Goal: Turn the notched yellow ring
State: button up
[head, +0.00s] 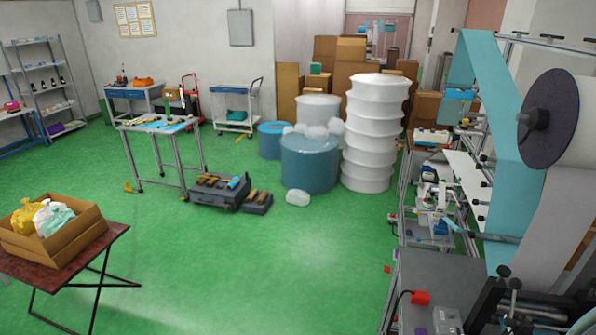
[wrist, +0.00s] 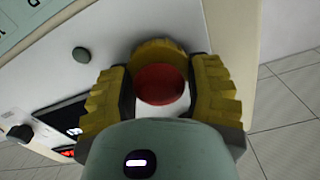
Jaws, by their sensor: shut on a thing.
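The yellow ring (wrist: 159,47) shows in the wrist view on a pale panel. Its upper arc rises behind a round red button (wrist: 160,84), which fills the middle. My gripper (wrist: 162,72) is shut on the ring, with one dark finger on the left and one on the right of the button. Notched yellow parts show along the outer sides of both fingers; I cannot tell where ring and fingers meet there. The ring's lower part is hidden behind my gripper's body. Neither ring nor gripper can be made out in the head view.
A lit display (wrist: 70,121) lies at lower left. In the head view, the line machine with its large roll (head: 548,118) stands at right; the green floor (head: 240,265) is open in the middle.

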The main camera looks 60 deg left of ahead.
jog(key=shift+f+m+b, duration=0.45)
jog(key=shift+m+b, duration=0.05)
jog(key=shift+b, duration=2.5)
jog(key=shift+r+m+b, duration=0.2)
jog(key=shift+m+b, duration=0.2)
jog(key=shift+b, duration=0.7)
jog(key=shift+r+m+b, duration=0.1)
jog(key=shift+m+b, duration=0.2)
jog(key=shift+m, duration=0.2)
jog(key=shift+d+m, duration=0.1)
jog(key=shift+m, duration=1.5)
